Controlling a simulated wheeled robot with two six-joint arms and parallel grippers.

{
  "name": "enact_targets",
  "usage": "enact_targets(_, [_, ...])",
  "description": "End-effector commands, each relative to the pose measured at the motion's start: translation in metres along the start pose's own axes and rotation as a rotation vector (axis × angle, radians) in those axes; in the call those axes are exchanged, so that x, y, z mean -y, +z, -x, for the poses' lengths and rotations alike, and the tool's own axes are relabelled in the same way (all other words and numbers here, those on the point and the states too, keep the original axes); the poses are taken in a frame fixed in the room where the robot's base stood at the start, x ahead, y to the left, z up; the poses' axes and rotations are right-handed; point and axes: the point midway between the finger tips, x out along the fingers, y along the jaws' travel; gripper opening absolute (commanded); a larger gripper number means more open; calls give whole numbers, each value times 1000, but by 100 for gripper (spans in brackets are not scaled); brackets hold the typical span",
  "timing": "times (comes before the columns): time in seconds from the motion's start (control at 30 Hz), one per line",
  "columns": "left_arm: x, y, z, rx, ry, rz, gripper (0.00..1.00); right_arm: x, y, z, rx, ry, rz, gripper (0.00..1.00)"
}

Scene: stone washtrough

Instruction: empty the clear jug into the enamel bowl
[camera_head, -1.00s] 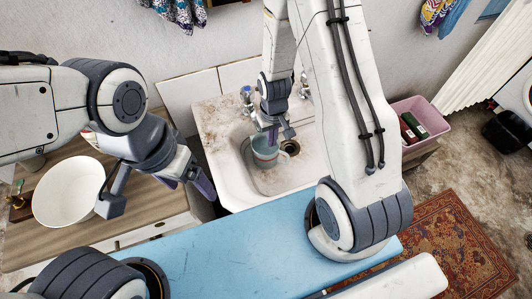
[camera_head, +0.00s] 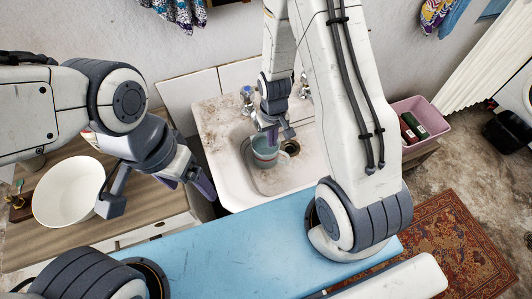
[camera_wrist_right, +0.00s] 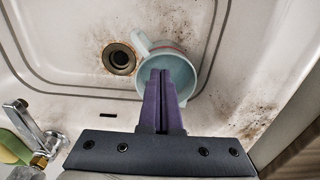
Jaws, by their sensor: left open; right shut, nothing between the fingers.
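The clear jug (camera_head: 264,155), with a pale blue-green look and a handle on its right, stands in the stone sink; it also shows in the right wrist view (camera_wrist_right: 183,66). My right gripper (camera_head: 271,136) points down over the jug with its fingers together and empty; in the right wrist view its fingertips (camera_wrist_right: 160,74) overlap the jug's mouth. I cannot tell whether they touch it. The white enamel bowl (camera_head: 68,192) sits on the wooden counter at the left. My left gripper (camera_head: 157,198) is open and empty, just right of the bowl. The jug's contents are not clear.
The sink (camera_head: 305,178) has a dark drain (camera_wrist_right: 119,58) beside the jug and taps (camera_head: 247,97) at its back. A blue surface (camera_head: 230,245) lies in front. A pink crate (camera_head: 425,118) stands right of the sink. Small items (camera_head: 18,207) lie left of the bowl.

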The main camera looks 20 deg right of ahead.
Motion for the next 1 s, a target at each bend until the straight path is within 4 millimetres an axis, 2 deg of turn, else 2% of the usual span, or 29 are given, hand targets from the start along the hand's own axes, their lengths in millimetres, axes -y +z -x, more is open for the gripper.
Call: enact_targets(1.0, [2, 2, -30, 0, 0, 0, 85, 0, 0, -39, 0, 0, 0, 0])
